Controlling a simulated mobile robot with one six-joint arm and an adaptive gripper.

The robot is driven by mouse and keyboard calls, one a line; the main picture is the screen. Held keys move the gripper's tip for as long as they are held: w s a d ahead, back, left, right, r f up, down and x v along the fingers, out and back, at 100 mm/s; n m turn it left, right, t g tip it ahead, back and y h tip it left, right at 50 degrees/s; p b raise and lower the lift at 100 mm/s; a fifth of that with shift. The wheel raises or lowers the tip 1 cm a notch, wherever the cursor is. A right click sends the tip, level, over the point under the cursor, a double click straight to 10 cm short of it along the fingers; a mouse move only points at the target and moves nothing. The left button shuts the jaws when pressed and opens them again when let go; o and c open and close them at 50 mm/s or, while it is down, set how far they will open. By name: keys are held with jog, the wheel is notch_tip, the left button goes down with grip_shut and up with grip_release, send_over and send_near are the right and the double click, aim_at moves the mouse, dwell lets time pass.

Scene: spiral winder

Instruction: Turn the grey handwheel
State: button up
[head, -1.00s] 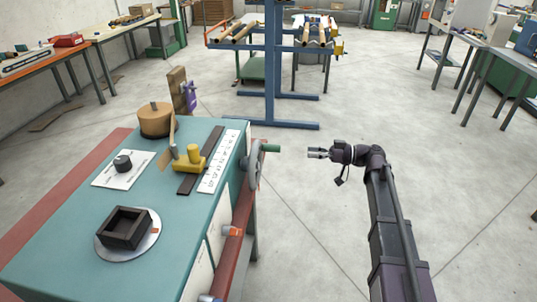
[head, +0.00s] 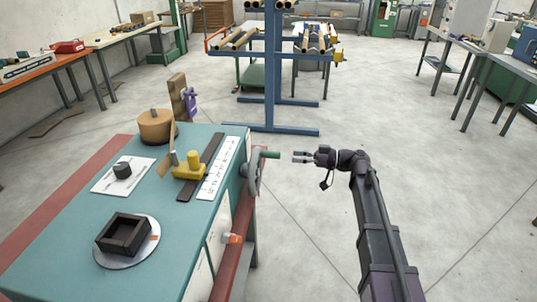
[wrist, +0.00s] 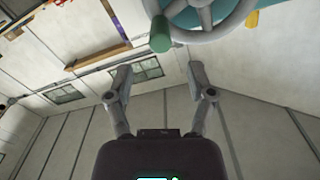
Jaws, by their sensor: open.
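The grey handwheel (head: 253,173) is mounted on the right side of the teal-topped machine, seen nearly edge-on in the head view. Its green handle (head: 270,154) sticks out to the right from the top of the rim. In the wrist view the spoked wheel (wrist: 206,14) is at the top edge, partly cut off, with the green handle (wrist: 160,35) hanging below its left side. My gripper (head: 294,157) is open and empty, a short gap to the right of the handle. In the wrist view its fingers (wrist: 160,82) are spread apart, with the handle beyond the tips.
The machine's teal top (head: 75,220) holds a yellow block (head: 187,168), a dark square frame on a round plate, and a knob on a white plate. A blue rack (head: 273,70) stands behind. The floor right of the machine is clear.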

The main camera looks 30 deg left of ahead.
aim_at(263, 153)
jog(key=x, duration=0.9)
jog(key=shift+a, duration=0.15)
grip_shut()
